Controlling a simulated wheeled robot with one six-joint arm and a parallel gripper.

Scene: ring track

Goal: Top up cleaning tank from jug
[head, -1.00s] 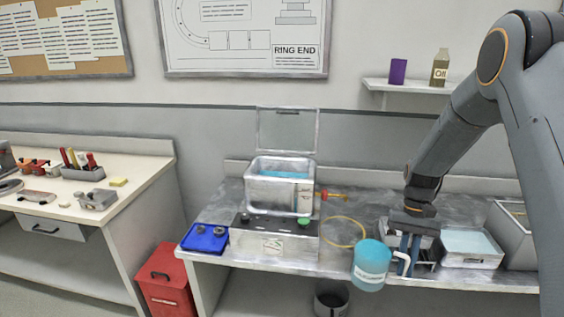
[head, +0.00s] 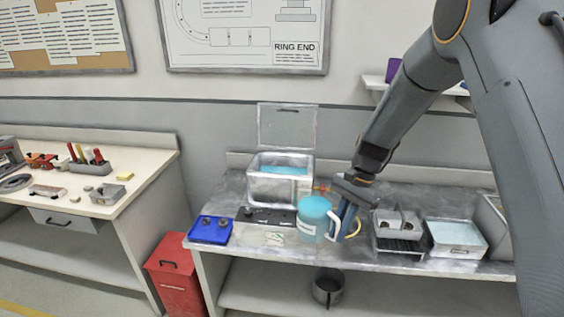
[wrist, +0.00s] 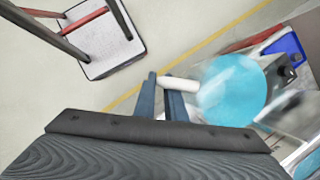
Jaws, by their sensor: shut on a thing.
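The jug (head: 314,218) is a blue cylinder with a pale label and a white handle. My gripper (head: 343,224) is shut on its handle and holds it up in front of the bench, lower right of the tank. In the wrist view the jug (wrist: 232,92) is at the right and its handle is between the fingers (wrist: 166,92). The cleaning tank (head: 279,188) is a metal box with blue liquid inside and its lid (head: 287,127) raised at the back. The jug hides part of the tank's base (head: 265,216).
A blue tray (head: 211,231) with small parts sits left of the tank. Right of my gripper are a rack (head: 398,244) and a tray of pale liquid (head: 456,240). A red bin (head: 180,277) stands on the floor between bench and left table. A shelf (head: 375,84) hangs behind my arm.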

